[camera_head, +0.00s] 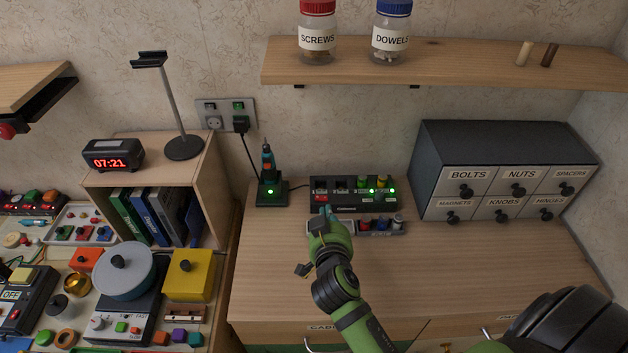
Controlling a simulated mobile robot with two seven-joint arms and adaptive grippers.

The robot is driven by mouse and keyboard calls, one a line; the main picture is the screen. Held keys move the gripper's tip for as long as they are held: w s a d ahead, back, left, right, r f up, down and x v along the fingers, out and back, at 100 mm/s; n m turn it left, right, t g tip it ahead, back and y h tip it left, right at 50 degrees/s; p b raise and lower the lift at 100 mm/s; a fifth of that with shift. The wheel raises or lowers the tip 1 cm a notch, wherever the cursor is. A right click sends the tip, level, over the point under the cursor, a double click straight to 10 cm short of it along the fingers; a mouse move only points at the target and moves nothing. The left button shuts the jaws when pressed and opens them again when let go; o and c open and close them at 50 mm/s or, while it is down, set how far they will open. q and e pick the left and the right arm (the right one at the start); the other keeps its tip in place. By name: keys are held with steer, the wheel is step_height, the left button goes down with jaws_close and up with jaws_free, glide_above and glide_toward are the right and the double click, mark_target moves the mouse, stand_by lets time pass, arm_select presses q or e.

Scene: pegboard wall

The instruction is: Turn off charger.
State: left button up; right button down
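A black charger unit (352,184) sits on the wooden desk against the wall, with slots, lit green lights and a red part at its front left corner. My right gripper (325,213) is at the front left of this unit, its tips close to the red part. Whether they touch it, and how far the fingers are apart, cannot be told. A grey tray (392,231) with several small cells lies in front of the unit, partly hidden by my gripper. My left gripper is not in view.
A screwdriver (267,158) stands in a lit dock (272,193) left of the charger. Its cord runs to a wall outlet (226,114) with green-lit switches. A drawer cabinet (432,150) stands right; a shelf (450,62) hangs above. The desk front is clear.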

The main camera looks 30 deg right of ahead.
steer(key=w, duration=0.2)
steer(key=p, duration=0.3)
glide_above(318, 204)
steer(key=shift+d+f+t, duration=0.25)
steer(key=shift+f+t, duration=0.05)
steer(key=shift+f, duration=0.15)
step_height(318, 204, down, 3)
steer(key=shift+a+r+b, duration=0.1)
steer(key=shift+a+b, duration=0.05)
steer(key=shift+b, duration=0.15)
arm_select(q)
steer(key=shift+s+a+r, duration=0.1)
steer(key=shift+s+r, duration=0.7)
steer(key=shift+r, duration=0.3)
arm_select(e)
steer(key=shift+a+f, duration=0.1)
steer(key=shift+f, duration=0.6)
